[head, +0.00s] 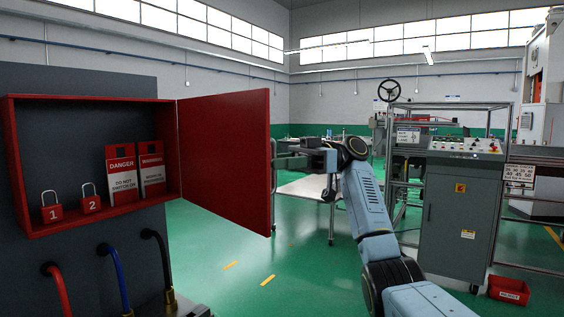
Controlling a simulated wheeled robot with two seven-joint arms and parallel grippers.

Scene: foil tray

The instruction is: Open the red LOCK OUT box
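The red lockout box (97,100) is on a dark grey panel at the left in the head view. Its red door (225,158) stands wide open, swung out to the right. Inside are padlocks marked 1 (51,212) and 2 (90,204), and two red-and-white tags, a danger tag (122,174) and a warning tag (151,170). My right gripper (284,152) is at the door's free edge, partly behind it. Its fingertips are too small and covered to tell whether they grip anything. My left gripper is not in view.
Red, blue and black hoses (119,278) come out of the panel below the box. A grey control cabinet (461,220) stands at the right, with a red reject bin (508,290) beside its base. A table (303,190) is behind my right arm. Green floor between is clear.

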